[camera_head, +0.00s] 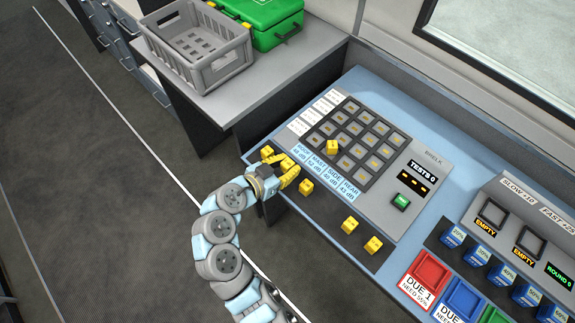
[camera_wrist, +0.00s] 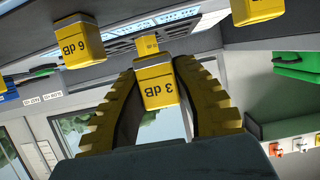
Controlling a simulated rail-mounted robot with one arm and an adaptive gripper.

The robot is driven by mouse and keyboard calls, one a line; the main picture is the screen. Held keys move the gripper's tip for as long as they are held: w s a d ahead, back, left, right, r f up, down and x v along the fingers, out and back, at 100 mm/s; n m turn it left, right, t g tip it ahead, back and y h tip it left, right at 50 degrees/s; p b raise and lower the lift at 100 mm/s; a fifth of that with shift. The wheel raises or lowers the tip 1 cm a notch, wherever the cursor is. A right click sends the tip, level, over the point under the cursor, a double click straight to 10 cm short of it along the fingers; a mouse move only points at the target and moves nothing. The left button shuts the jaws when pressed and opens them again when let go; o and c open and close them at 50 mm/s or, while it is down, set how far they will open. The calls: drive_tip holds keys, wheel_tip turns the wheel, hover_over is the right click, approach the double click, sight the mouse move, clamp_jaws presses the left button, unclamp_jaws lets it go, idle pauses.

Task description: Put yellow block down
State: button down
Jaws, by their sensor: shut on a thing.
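My gripper (camera_head: 283,171) is at the left front corner of the grid panel (camera_head: 408,219), low over the console's near edge. In the wrist view my gripper (camera_wrist: 157,72) has its two yellow fingers shut on a yellow block (camera_wrist: 157,87) marked 3 dB. The held block is hard to tell apart from the yellow fingers in the head view. One yellow block (camera_head: 332,147) stands in a cell of the grid. Other yellow blocks stand along the near strip, at the panel's front (camera_head: 306,187), further right (camera_head: 350,225) and at the strip's right (camera_head: 373,244).
A grey crate (camera_head: 200,45) and a green case (camera_head: 262,22) stand on the side counter. A green button (camera_head: 401,201) is on the panel. Red (camera_head: 428,272) and blue (camera_head: 461,299) trays lie at the right. Many grid cells are empty. A block marked 6 dB (camera_wrist: 75,38) is near my fingers.

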sight(287, 168)
drive_tip(key=shift+w+f, duration=0.6)
drive_tip(key=shift+f, duration=0.15)
drive_tip(key=shift+w+a+f+p, duration=0.1)
drive_tip(key=shift+w+f+p, duration=0.05)
drive_tip(key=shift+f, duration=0.7)
drive_tip(key=shift+w+f+p, duration=0.1)
drive_tip(key=shift+f+p, duration=0.05)
drive_tip(key=shift+f, duration=0.65)
drive_tip(key=shift+f+b, duration=0.2)
drive_tip(key=shift+b, duration=0.15)
drive_tip(key=c, duration=1)
unclamp_jaws()
drive_tip(key=shift+o, duration=0.2)
drive_tip(key=shift+r+p, duration=0.25)
drive_tip(key=shift+p, duration=0.7)
